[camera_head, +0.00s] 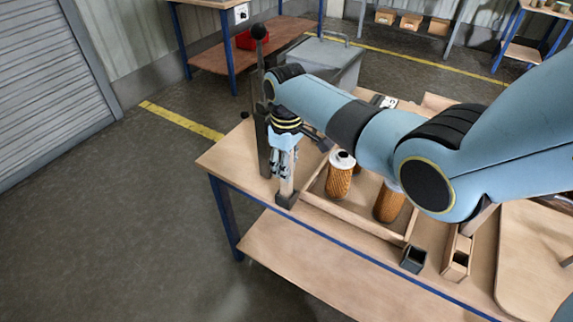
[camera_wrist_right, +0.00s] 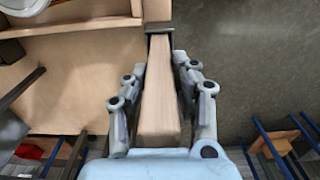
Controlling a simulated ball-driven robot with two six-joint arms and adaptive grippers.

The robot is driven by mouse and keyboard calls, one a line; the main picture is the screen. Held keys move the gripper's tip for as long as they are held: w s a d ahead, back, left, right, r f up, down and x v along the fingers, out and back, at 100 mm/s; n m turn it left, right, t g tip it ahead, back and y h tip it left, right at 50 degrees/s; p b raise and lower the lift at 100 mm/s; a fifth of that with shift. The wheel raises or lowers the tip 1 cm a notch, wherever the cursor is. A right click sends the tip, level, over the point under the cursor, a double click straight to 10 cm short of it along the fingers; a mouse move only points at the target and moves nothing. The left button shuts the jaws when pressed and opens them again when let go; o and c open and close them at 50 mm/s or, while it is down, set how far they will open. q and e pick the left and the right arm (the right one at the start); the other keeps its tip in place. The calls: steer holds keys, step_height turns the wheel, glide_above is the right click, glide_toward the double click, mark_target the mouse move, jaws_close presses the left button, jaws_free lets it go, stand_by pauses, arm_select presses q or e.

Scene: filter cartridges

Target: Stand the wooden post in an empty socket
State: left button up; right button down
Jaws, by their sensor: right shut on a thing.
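The wooden post (camera_head: 290,178) is upright at the table's front left corner, and it also shows in the right wrist view (camera_wrist_right: 158,90). My right gripper (camera_head: 282,162) comes down from above and is shut on the post's upper part. The post's lower end meets a dark square socket (camera_head: 286,199); in the right wrist view that socket (camera_wrist_right: 159,28) frames the post's end. How deep the post sits is hidden. Another dark square socket (camera_head: 413,261) at the table's front edge looks empty. My left gripper is out of view.
A wooden tray (camera_head: 350,222) with orange filter cartridges (camera_head: 340,176) lies right of the post. A narrow open wooden box (camera_head: 457,262) stands at the front right. A dark upright lever (camera_head: 261,110) rises close behind my right gripper. The table edge is close in front.

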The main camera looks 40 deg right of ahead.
steer(key=shift+f+b, duration=0.4)
steer(key=shift+f, duration=0.3)
steer(key=c, duration=1)
jaws_free()
step_height(320, 180, up, 12)
